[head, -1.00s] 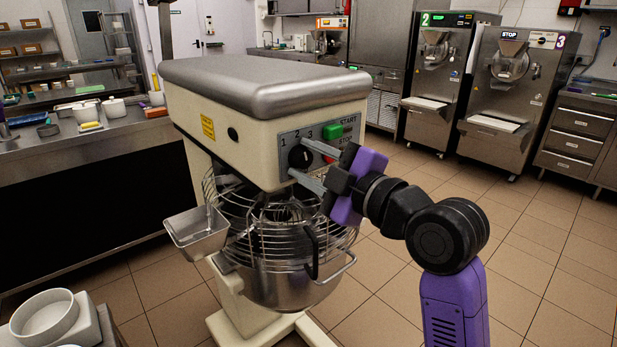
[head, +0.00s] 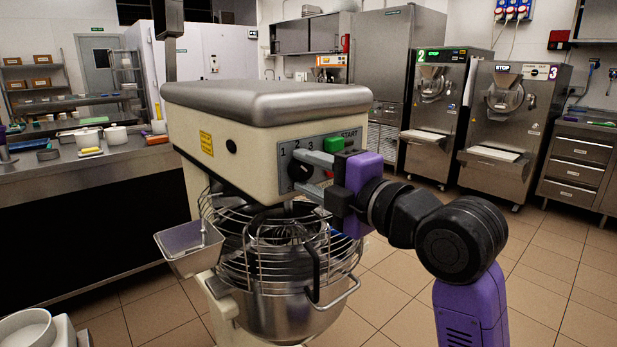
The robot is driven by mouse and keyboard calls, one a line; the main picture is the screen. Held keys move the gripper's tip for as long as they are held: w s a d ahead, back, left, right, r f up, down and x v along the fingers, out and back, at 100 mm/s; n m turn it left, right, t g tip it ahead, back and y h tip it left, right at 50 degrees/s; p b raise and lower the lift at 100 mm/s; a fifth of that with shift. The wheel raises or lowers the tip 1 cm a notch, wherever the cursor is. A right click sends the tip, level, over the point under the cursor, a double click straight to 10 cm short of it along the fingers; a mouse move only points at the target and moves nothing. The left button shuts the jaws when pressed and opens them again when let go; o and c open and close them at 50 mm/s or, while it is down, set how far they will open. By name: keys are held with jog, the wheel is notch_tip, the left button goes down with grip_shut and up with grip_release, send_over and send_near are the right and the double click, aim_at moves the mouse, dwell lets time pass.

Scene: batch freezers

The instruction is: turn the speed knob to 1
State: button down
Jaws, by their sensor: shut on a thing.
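The speed knob (head: 299,171) is a dark round knob on the grey control panel of the cream mixer (head: 250,136).
The green START button (head: 333,144) sits just above my upper finger. The wire bowl guard (head: 275,255) and steel bowl (head: 290,312) are below. A steel chute (head: 190,247) juts out at left. Tiled floor is clear at right, before the batch freezers (head: 510,130).

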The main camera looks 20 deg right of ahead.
jog(key=shift+f, duration=0.1)
jog(key=c, duration=1)
grip_release()
jog(key=shift+c, duration=0.2)
jog(key=v, duration=0.8)
